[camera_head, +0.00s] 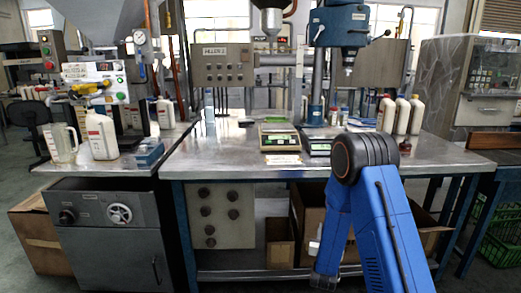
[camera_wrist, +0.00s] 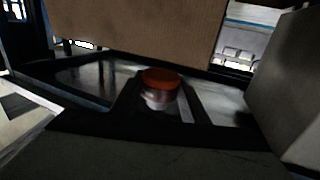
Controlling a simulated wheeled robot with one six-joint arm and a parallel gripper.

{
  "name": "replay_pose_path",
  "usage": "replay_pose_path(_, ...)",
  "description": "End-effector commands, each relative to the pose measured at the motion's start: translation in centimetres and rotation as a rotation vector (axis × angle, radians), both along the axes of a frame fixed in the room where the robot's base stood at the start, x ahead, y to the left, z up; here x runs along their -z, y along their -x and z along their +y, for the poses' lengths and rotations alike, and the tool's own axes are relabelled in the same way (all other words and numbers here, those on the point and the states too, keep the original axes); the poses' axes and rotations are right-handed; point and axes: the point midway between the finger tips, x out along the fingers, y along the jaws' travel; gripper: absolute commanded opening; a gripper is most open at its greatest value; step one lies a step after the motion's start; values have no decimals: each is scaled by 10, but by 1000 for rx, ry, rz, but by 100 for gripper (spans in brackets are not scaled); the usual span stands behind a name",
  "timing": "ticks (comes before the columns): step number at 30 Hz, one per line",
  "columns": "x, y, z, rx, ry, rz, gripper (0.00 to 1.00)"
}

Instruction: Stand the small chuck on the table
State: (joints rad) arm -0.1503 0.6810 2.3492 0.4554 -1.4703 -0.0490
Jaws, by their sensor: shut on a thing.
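In the wrist view, my gripper (camera_wrist: 160,104) is shut on a short round piece with an orange-red top and a pale, shiny lower body, which I take to be the small chuck (camera_wrist: 160,86). The dark fingers lie on either side of it.
Two scales (camera_head: 279,138) (camera_head: 317,148) stand mid-table. White bottles (camera_head: 402,116) and a small dark red-topped item (camera_head: 405,146) are at the right. A drill press (camera_head: 341,27) rises behind. Cardboard boxes (camera_head: 308,215) lie below the table. A brown panel (camera_wrist: 140,30) looms close in the wrist view.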

Motion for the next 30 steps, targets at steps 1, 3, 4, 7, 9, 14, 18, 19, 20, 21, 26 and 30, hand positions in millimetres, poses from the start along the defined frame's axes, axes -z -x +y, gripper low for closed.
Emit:
replay_pose_path(1, 4, 0, 0, -3, 2, 1, 5)
replay_pose_path(3, 9, -1, 0, -13, 6, 1, 5)
replay_pose_path(4, 12, 0, 0, -19, 8, 1, 5)
replay_pose_path(7, 28, 0, -2, -49, 20, 4, 5)
replay_pose_path(9, 43, 2, -3, -80, 28, 5, 5)
replay_pose_path(14, 80, 9, -3, -164, 34, 6, 5)
replay_pose_path(18, 107, 19, -2, -229, 24, 6, 5)
replay_pose_path(19, 112, 21, -2, -240, 22, 5, 5)
replay_pose_path(20, 117, 23, -2, -250, 19, 5, 5)
replay_pose_path(21, 121, 25, -1, -264, 14, 3, 5)
replay_pose_path(26, 133, 31, 0, -295, 3, 0, 5)
replay_pose_path(30, 136, 33, 1, -304, -1, 0, 5)
